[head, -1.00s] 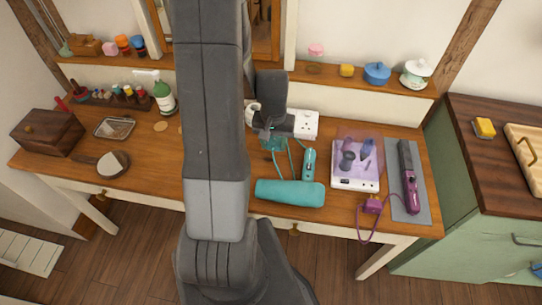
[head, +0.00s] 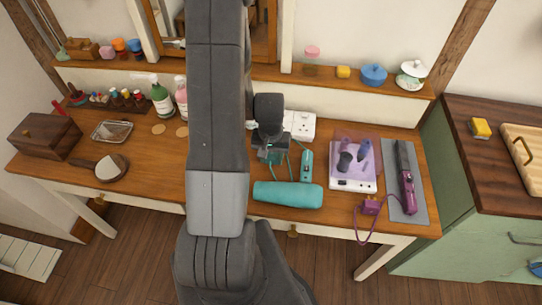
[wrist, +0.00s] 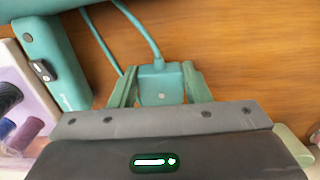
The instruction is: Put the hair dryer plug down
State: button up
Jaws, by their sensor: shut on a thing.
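The hair dryer is teal. Its barrel (head: 288,195) lies on the wooden dressing table (head: 150,182), with the handle (head: 306,166) pointing back toward the wall; the handle also shows at the left of the wrist view (wrist: 52,60). My gripper (wrist: 161,90) is shut on the teal plug (wrist: 160,78), with one finger on each side and the cord running off toward the dryer. In the head view my gripper (head: 272,153) is low over the table, behind the barrel and left of the handle. It mostly hides the plug there. I cannot tell whether the plug touches the wood.
A white socket block (head: 300,125) stands behind my gripper. Right of the dryer are a white-and-purple box (head: 353,180), a purple plug (head: 370,206) and a purple styling iron (head: 407,185) on a grey mat. Bare wood surrounds the plug in the wrist view.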

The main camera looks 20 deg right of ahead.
aim_at(271, 158)
jog(key=shift+f+b, duration=0.5)
jog(key=shift+f, duration=0.05)
jog(key=o, duration=1)
jog(key=shift+r, duration=0.1)
jog(key=shift+r+p, duration=0.85)
jog(key=shift+p, duration=0.15)
jog(key=shift+w+r+b, duration=0.1)
jog(key=shift+r+b, duration=0.25)
jog(key=shift+b, duration=0.05)
notch_tip(271, 158, up, 11)
jog(key=shift+f+b, duration=0.15)
jog(key=shift+b, duration=0.2)
